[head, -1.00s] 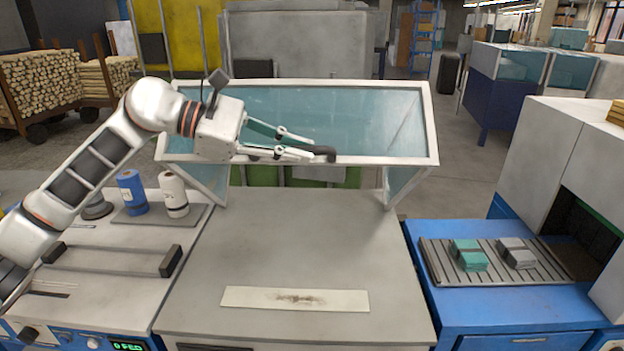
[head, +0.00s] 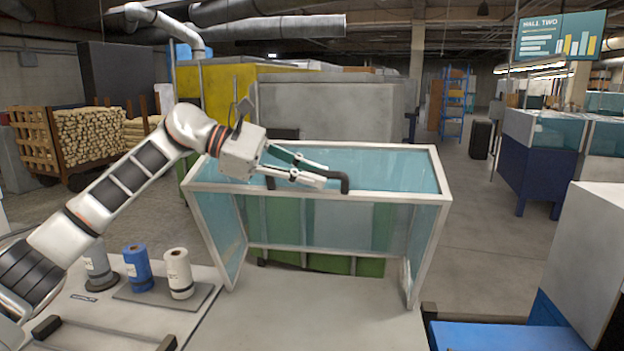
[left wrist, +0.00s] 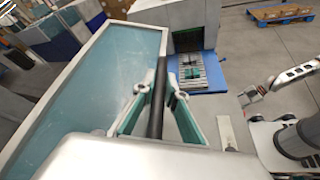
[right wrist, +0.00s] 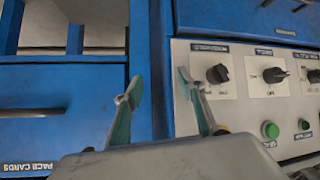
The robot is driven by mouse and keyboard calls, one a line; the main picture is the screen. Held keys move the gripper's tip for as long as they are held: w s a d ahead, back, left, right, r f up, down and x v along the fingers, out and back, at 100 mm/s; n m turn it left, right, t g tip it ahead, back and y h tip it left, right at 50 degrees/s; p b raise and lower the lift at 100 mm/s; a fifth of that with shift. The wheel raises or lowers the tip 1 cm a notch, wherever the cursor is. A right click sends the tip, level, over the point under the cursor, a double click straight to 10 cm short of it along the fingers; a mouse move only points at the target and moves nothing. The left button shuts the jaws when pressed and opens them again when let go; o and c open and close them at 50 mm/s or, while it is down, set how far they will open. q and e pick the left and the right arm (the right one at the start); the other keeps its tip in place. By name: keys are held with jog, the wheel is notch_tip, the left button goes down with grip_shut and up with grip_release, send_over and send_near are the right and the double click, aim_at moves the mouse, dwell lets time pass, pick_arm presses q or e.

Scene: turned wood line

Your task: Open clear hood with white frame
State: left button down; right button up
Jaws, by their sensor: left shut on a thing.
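The clear hood with white frame (head: 425,205) stands raised at the back of the grey bench (head: 300,315), with its front opening high above the bench top. A dark handle (head: 344,184) runs along its front top edge. My left gripper (head: 322,178) is shut on this handle; in the left wrist view the black handle bar (left wrist: 157,100) passes between the fingers, with the hood's clear panel (left wrist: 95,85) to the left. My right gripper (right wrist: 157,88) is out of the head view. In the right wrist view it is open and empty, in front of a blue cabinet.
Blue and white rolls (head: 178,272) stand on a tray at the left. A control panel with black knobs (right wrist: 218,74) and green buttons is close to my right gripper. A blue and grey machine (head: 590,255) stands at the right.

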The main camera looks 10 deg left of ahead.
pick_arm(q)
jog(key=shift+w, duration=0.2)
jog(key=c, duration=2)
grip_release()
jog(key=shift+c, duration=0.2)
jog(key=shift+a, duration=0.15)
jog(key=v, duration=1.1)
jog(key=shift+a+r, duration=0.2)
jog(key=shift+a, duration=0.05)
jog(key=shift+s, duration=0.15)
